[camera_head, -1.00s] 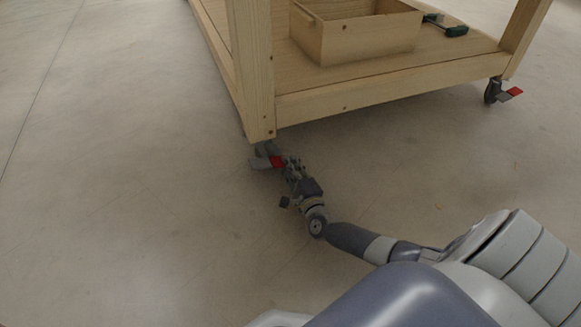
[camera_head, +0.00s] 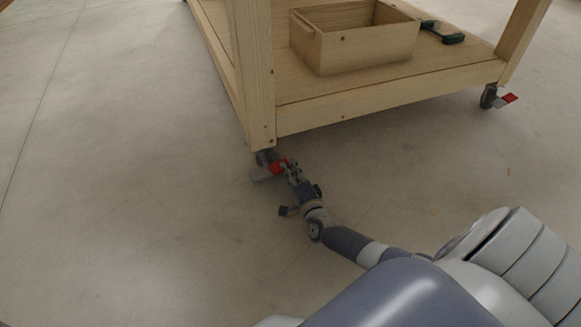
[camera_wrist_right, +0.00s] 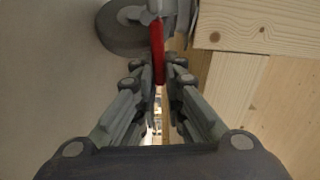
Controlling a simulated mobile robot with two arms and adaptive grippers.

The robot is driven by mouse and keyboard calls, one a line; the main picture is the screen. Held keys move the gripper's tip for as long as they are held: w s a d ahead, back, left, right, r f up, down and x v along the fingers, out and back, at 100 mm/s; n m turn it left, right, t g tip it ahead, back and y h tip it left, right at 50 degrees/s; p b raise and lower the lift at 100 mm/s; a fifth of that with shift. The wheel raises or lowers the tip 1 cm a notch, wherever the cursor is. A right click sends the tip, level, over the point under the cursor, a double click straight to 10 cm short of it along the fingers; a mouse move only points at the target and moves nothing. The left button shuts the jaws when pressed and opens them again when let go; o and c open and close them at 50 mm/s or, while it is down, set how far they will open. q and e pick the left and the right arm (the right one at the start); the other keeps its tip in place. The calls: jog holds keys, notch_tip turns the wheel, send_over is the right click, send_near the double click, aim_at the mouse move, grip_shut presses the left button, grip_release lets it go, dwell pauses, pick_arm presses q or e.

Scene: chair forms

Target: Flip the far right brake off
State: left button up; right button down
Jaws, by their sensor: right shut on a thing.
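The wooden cart (camera_head: 370,99) stands on casters. At its near left corner is a caster with a red brake lever (camera_head: 278,167). My right gripper (camera_head: 289,172) is at this caster. In the right wrist view the red lever (camera_wrist_right: 157,50) lies edge-on between the fingertips of my right gripper (camera_wrist_right: 160,77), which is shut on it. The grey caster wheel (camera_wrist_right: 124,27) shows just beyond. Another caster with a red brake lever (camera_head: 510,98) is at the right corner of the cart, away from my gripper. My left gripper is not in view.
A wooden box (camera_head: 368,48) and a dark green tool (camera_head: 443,33) lie on the cart's lower shelf. The cart leg (camera_head: 252,75) rises right above the gripped caster. The concrete floor (camera_head: 120,190) to the left is clear.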

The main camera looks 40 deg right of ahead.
jog(key=shift+a+r+n+p, duration=0.15)
jog(key=shift+r+n+p, duration=0.3)
jog(key=shift+n, duration=0.35)
jog(key=shift+f, duration=0.1)
jog(key=c, duration=1.7)
grip_release()
jog(key=v, duration=1.2)
